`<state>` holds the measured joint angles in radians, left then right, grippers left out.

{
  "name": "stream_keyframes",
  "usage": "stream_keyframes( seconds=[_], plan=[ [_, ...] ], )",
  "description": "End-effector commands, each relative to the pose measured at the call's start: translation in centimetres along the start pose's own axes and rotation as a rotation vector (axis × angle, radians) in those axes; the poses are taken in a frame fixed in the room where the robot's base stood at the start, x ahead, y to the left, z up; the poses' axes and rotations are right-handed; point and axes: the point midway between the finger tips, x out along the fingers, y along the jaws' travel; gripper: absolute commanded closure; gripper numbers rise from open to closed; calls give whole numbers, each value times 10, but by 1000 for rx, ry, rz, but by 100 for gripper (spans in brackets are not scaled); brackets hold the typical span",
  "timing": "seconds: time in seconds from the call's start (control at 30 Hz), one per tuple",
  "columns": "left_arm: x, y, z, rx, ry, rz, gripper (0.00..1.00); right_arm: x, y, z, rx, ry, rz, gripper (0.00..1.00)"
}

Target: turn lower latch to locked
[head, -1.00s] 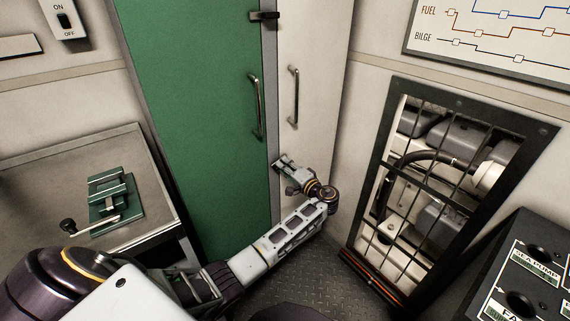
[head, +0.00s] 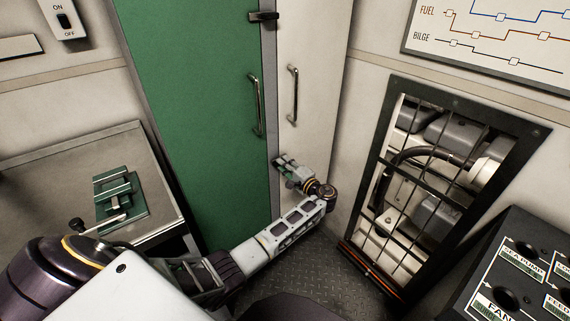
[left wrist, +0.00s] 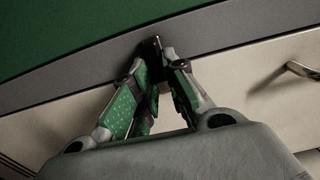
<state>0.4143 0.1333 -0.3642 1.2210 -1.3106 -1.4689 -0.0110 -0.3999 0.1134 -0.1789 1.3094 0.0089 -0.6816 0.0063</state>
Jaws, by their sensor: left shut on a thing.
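My left gripper (head: 288,166) is at the lower part of the seam between the green door (head: 200,110) and the pale door (head: 308,70). In the left wrist view the fingers (left wrist: 155,75) are shut on a small dark piece, the lower latch (left wrist: 156,46), at the grey strip between the doors. Most of this latch is hidden by the fingers, so its exact angle is hard to tell. The upper latch (head: 264,16) is a dark bar lying across the seam near the top. My right gripper is not in view.
Each door has a vertical handle, one on the green door (head: 255,104) and one on the pale door (head: 293,94). A bench (head: 60,175) with a green fixture (head: 118,200) stands at the left.

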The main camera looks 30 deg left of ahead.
Motion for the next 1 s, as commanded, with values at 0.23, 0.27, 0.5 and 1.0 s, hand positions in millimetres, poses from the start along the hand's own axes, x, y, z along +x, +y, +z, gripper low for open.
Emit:
stream_keyframes(
  seconds=[0.23, 0.27, 0.5, 1.0],
  plan=[
    [-1, 0, -2, 6, 5, -1, 100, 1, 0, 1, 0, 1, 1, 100],
    [-1, 0, -2, 6, 5, -1, 100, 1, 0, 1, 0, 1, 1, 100],
    [-1, 0, -2, 6, 5, 0, 76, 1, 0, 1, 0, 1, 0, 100],
    [-2, 0, 0, 6, 1, 0, 64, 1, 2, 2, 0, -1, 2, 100]
  ],
)
